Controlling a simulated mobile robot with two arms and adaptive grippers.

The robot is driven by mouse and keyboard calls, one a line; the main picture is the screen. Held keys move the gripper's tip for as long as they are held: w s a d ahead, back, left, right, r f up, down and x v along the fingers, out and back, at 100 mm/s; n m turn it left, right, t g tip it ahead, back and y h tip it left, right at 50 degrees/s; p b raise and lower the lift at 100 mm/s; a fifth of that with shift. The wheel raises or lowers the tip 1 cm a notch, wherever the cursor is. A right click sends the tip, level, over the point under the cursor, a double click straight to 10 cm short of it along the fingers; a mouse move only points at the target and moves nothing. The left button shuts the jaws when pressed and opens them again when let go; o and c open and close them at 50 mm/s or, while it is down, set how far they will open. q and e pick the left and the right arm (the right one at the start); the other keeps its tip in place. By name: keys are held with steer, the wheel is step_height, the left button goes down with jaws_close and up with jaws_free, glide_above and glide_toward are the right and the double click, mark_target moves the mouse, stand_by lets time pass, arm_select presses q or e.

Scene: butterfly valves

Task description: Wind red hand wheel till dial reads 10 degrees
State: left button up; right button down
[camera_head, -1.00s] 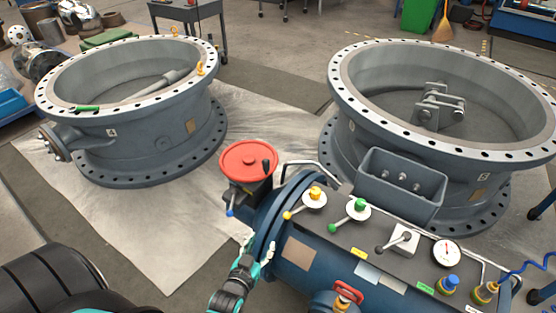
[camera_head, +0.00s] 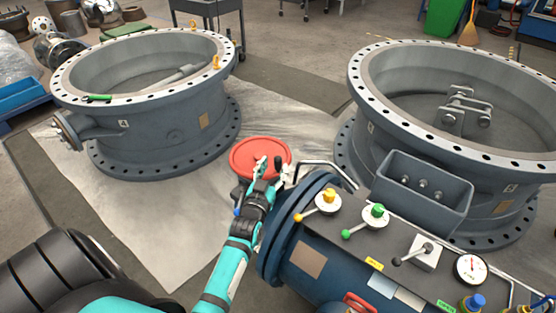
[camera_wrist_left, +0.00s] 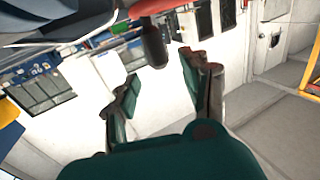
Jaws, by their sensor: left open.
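The red hand wheel (camera_head: 245,150) lies nearly flat beside the blue cylinder, at the middle of the head view. My left gripper (camera_head: 268,166) is over its near right side, by the wheel's dark crank knob. In the left wrist view the open fingers (camera_wrist_left: 162,84) point at the dark knob (camera_wrist_left: 155,45), which stands between them just beyond the tips, under the red wheel rim (camera_wrist_left: 150,6). I cannot tell whether they touch. The round white dial (camera_head: 472,268) with a red needle is at the lower right; its reading is too small to tell. My right gripper is not in view.
The blue cylinder (camera_head: 325,258) carries a yellow-knobbed lever (camera_head: 328,197), a green-knobbed lever (camera_head: 376,212) and a grey lever box (camera_head: 425,252). A bent metal rail (camera_head: 318,163) stands right of the wheel. Two large valve bodies stand behind, left (camera_head: 170,130) and right (camera_head: 375,125).

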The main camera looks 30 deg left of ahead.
mark_target(277, 161)
arm_select(q)
steer(key=x, duration=0.5)
steer(key=shift+b, duration=0.3)
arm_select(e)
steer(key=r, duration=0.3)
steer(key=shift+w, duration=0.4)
arm_select(q)
jaws_close()
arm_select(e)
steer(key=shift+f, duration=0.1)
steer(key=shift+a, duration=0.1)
